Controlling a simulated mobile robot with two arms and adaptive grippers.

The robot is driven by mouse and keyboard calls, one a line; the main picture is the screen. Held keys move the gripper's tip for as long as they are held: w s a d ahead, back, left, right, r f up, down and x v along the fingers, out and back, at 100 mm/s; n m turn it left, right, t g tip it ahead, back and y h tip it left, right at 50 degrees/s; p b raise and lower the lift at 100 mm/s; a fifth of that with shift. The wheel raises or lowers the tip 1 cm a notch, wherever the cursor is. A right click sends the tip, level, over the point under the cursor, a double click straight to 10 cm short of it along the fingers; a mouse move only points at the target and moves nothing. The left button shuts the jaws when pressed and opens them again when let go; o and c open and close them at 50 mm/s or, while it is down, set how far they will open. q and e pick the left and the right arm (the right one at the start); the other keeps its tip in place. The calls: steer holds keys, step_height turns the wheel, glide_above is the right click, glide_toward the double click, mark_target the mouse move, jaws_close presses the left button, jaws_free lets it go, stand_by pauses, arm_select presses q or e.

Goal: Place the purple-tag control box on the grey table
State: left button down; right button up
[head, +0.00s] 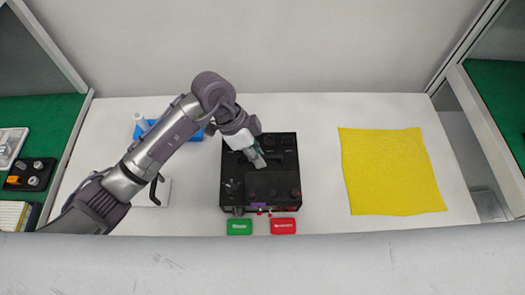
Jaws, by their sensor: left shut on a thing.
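A black control box (270,185) with a small purple tag (259,205) on its front edge is at the middle of the pale surface (320,165). My left gripper (257,160) reaches over the box from the upper left. Its fingers are shut on the box near its upper middle and hide part of its top. From this overhead view I cannot tell whether the box rests on the surface or is held just above it. My right gripper is out of view.
A yellow cloth (392,172) lies on the right. Green (239,227) and red (283,226) flat items are at the front edge. A blue item (153,130) and a white item (155,192) are partly hidden by my arm. Bare surface lies between box and cloth.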

arm_select(q)
steer(key=shift+d+f+p, duration=0.1)
steer(key=shift+f+p, duration=0.2)
steer(key=shift+f, duration=1.25)
steer(key=c, duration=1.7)
jaws_free()
steer(key=shift+s+f, duration=0.15)
steer(key=shift+f, duration=0.05)
steer(key=o, duration=0.5)
steer(key=shift+r, duration=0.1)
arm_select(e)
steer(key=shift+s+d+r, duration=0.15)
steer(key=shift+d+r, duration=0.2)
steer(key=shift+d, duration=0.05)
arm_select(q)
steer(key=shift+w+a+r, duration=0.2)
steer(key=shift+a+r, duration=0.1)
steer(key=shift+r, duration=0.2)
steer(key=b+v, duration=0.1)
steer(key=v, duration=1)
steer(key=shift+b, duration=0.3)
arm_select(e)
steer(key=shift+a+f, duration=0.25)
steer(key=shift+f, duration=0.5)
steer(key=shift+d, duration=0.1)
arm_select(q)
steer(key=shift+f, duration=0.1)
